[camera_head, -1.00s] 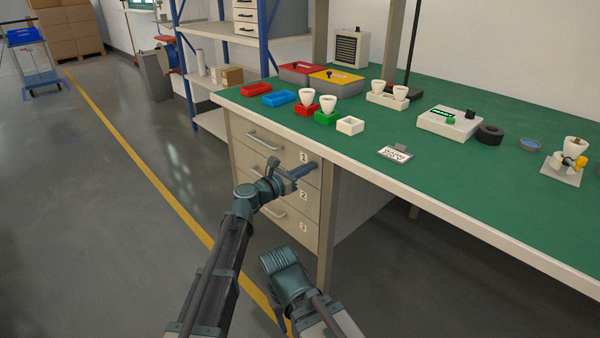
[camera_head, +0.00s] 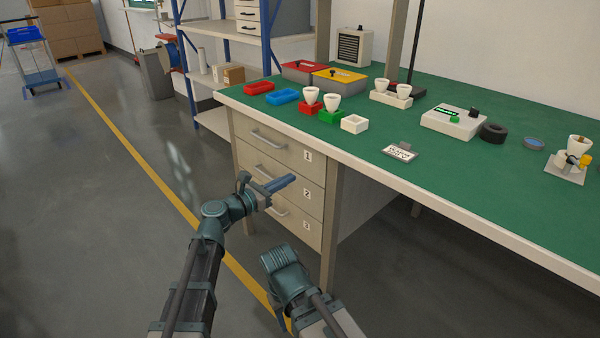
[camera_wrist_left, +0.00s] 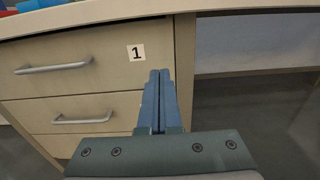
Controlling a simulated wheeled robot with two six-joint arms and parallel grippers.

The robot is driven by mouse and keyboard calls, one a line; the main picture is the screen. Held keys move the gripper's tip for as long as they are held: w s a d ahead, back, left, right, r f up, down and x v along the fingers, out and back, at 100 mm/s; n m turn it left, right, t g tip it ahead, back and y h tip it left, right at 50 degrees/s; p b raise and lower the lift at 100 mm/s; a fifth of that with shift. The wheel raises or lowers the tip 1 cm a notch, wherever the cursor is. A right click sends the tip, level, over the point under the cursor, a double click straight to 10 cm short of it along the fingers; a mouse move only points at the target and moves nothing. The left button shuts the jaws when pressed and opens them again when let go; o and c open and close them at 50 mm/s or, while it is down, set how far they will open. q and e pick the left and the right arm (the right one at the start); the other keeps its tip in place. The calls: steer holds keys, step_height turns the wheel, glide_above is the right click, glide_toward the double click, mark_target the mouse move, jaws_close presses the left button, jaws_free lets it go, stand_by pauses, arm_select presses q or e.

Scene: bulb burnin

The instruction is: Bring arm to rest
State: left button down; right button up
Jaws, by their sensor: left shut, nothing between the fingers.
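My left gripper (camera_head: 280,184) is shut and empty in the head view. It is in front of the drawer unit (camera_head: 333,205) under the bench, below the top drawer's level. In the left wrist view its two blue fingers (camera_wrist_left: 160,92) lie together, pointing at the right side of the drawer fronts near the label 1 (camera_wrist_left: 136,53). Whether the fingertips touch anything cannot be told, but they look apart from the handles (camera_wrist_left: 54,69). Part of my other arm (camera_head: 287,275) shows at the bottom of the head view; its fingers are not seen.
The green bench top (camera_head: 470,195) carries red, blue, green and white trays, white bulbs (camera_head: 332,102), a tester box (camera_head: 453,122) and a label card (camera_head: 399,153). Its front edge runs above my left gripper. The floor (camera_head: 90,230) to the left is free.

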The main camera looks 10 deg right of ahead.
arm_select(q)
steer(key=s+a+f+m+g+y, duration=0.3)
steer(key=s+a+f+m+y, duration=0.15)
steer(key=s+f+m, duration=0.3)
steer(key=s+a+f+m+g+y, duration=0.3)
steer(key=s+a+f+m, duration=0.3)
steer(key=f+m, duration=0.3)
steer(key=s+a+f+m+g+y, duration=0.25)
steer(key=s+a+m+y, duration=0.2)
steer(key=a, duration=0.35)
steer(key=s+a+f+m+g+y, duration=0.1)
steer(key=s+a+f+m+y, duration=0.3)
steer(key=a, duration=0.3)
steer(key=s+d+r+m+p, duration=0.1)
steer(key=s+d+r+m, duration=0.15)
steer(key=d, duration=0.25)
steer(key=s+d+r+m+p, duration=0.1)
steer(key=s+d, duration=0.3)
steer(key=d, duration=0.2)
step_height(320, 180, up, 38)
steer(key=p, duration=3.8)
steer(key=shift+g, duration=0.35)
steer(key=shift+w+f, duration=0.1)
steer(key=shift+f, duration=0.05)
